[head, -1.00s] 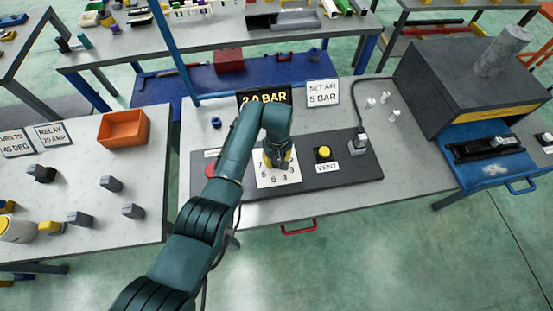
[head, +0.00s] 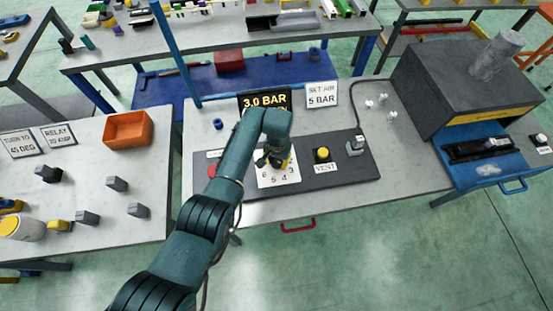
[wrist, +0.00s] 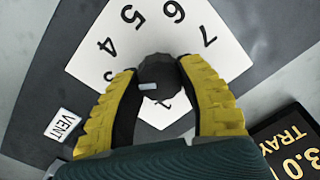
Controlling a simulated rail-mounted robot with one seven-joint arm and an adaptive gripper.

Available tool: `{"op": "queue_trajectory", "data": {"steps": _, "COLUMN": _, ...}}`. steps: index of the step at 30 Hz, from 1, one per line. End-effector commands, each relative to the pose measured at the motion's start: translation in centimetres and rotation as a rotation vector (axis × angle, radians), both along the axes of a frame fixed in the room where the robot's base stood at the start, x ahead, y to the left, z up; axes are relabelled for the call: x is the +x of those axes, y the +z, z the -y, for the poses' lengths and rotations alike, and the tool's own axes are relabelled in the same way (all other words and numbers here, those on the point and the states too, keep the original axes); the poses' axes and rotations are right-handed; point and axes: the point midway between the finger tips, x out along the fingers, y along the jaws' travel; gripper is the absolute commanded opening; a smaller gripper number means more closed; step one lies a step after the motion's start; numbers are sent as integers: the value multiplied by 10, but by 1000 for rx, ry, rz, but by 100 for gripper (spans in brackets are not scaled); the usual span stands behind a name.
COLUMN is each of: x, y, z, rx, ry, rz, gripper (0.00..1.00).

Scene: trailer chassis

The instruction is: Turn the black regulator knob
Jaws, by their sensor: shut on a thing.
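The black regulator knob (wrist: 158,74) stands in the middle of a white numbered dial plate (wrist: 125,38); a small pale mark shows on its lower left in the wrist view. My gripper (wrist: 157,68) has its two yellow fingers shut on the knob from both sides. In the head view my gripper (head: 272,161) is over the dial plate (head: 277,182) and hides most of the knob. The number the pale mark meets is not clear. A white sign (head: 321,94) reads SET AIR 5 BAR.
On the dark panel (head: 345,174), a yellow VENT button (head: 322,154) stands right of the dial, with a grey fitting (head: 355,145) and cable beyond it. A red button (head: 213,170) is at the left, partly behind my arm. An orange bin (head: 128,130) stands on the left table.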

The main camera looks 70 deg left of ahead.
Motion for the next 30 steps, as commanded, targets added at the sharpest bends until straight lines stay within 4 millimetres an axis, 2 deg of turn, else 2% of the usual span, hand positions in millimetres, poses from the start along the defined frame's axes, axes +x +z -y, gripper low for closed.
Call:
{"op": "queue_trajectory", "data": {"steps": 15, "x": -1, "y": -2, "z": 1, "rx": -1, "ry": -405, "rz": -1, "gripper": 4}}
{"op": "queue_trajectory", "data": {"steps": 30, "x": -1, "y": -3, "z": 1, "rx": -1, "ry": -524, "rz": -1, "gripper": 4}}
